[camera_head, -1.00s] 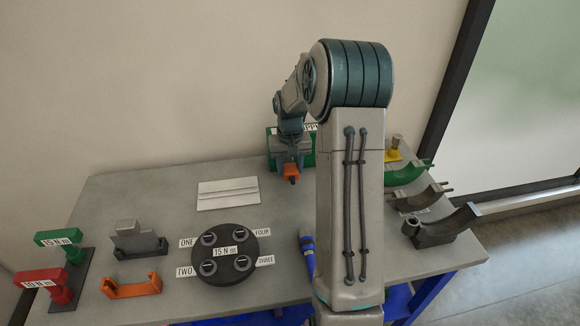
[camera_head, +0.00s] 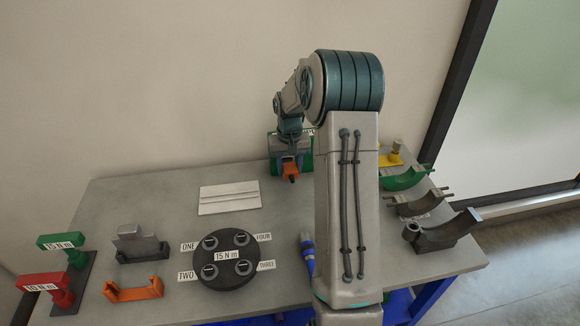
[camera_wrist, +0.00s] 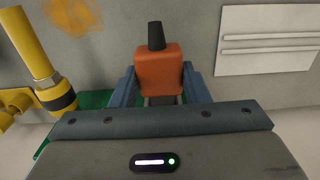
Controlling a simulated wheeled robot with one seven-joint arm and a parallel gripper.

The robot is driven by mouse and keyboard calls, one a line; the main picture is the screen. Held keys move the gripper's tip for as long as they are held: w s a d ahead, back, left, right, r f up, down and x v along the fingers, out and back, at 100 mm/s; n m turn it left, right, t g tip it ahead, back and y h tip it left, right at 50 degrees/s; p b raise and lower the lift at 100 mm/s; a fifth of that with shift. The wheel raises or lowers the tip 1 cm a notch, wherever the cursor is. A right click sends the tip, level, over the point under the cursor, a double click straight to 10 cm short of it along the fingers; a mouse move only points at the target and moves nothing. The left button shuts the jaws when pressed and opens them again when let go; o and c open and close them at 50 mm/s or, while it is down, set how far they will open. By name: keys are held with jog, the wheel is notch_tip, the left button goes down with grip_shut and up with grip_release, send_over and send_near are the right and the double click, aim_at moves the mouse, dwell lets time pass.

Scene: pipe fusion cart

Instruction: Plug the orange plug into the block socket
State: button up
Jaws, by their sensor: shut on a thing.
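My gripper (camera_head: 290,165) is at the back of the table, in front of the green block, and points down. It is shut on the orange plug (camera_head: 291,170). In the wrist view the orange plug (camera_wrist: 159,70) sits between the two blue-grey fingers, with its black tip toward the top of the picture. The green block (camera_head: 305,160) shows behind my gripper in the head view, partly hidden by my arm. A green edge (camera_wrist: 95,100) also shows beneath the fingers in the wrist view. I cannot make out the socket opening, and contact between plug and block cannot be told.
A white ribbed plate (camera_head: 230,197) lies left of my gripper. A round black flange (camera_head: 228,258) stands nearer the front. Yellow (camera_head: 392,157), green (camera_head: 405,178) and grey curved clamps (camera_head: 440,235) line the right side. A yellow pipe piece (camera_wrist: 30,45) is close by in the wrist view.

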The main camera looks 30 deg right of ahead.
jog(key=shift+w+d, duration=0.2)
jog(key=shift+w, duration=0.5)
jog(key=o, duration=1.1)
notch_tip(320, 180, up, 14)
jog(key=b, duration=0.1)
jog(key=s+a+r+n+t, duration=0.1)
jog(key=s+a+r, duration=0.1)
jog(key=s+a, duration=0.7)
jog(key=s+a+r+n+t, duration=0.15)
jog(key=s+a, duration=0.35)
jog(key=s, duration=0.7)
jog(key=s+a+f, duration=0.2)
jog(key=s+f, duration=0.2)
jog(key=s, duration=0.4)
jog(key=shift+s+a+n+t, duration=0.35)
jog(key=shift+a+t, duration=0.05)
jog(key=shift+t, duration=0.05)
